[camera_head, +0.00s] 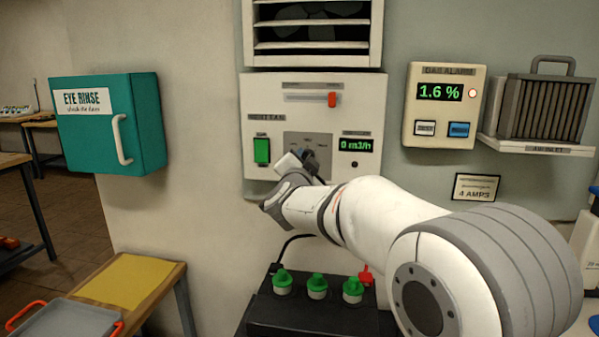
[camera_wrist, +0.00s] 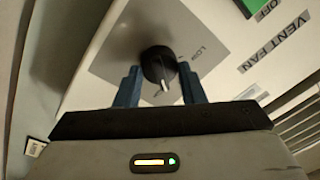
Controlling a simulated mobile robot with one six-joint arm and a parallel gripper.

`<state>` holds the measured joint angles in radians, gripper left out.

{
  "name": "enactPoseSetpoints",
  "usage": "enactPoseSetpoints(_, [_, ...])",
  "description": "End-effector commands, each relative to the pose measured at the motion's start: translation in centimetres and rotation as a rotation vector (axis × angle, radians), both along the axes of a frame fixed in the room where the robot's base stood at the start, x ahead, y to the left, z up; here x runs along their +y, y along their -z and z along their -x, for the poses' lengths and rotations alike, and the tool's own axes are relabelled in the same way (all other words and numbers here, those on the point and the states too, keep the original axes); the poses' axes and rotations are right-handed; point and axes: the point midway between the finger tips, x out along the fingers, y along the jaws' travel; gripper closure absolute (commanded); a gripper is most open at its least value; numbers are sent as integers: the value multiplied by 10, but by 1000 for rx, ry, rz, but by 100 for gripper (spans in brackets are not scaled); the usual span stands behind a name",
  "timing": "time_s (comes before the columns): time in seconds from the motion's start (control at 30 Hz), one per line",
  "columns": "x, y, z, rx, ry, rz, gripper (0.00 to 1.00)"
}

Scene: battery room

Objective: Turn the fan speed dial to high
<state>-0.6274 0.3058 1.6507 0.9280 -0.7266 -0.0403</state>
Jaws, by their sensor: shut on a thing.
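The fan speed dial (camera_wrist: 158,66) is a round black knob with a pale pointer line on a grey plate (camera_wrist: 108,65) in the wrist view. My gripper (camera_wrist: 160,84) has its two blue fingers on either side of the knob and is shut on it. The word LOW shows on the plate beside the dial. In the head view, my gripper (camera_head: 304,160) is at the grey plate (camera_head: 318,141) on the white vent fan panel (camera_head: 365,105). My arm and gripper hide the dial there. The panel display (camera_head: 357,145) reads 0 m3/h.
A gas alarm (camera_head: 447,128) reading 1.6 % hangs right. A black battery (camera_head: 308,320) with green caps stands below my arm. A teal eye rinse cabinet (camera_head: 145,115) is left.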

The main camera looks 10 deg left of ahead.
Motion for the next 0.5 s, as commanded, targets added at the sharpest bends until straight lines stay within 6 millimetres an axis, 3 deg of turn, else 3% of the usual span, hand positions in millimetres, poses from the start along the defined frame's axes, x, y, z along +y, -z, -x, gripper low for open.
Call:
enactPoseSetpoints(0.03, [1, 9, -1, 11, -2, -34, 87])
enactPoseSetpoints(0.5, [2, 5, 0, 21, -4, -260, 87])
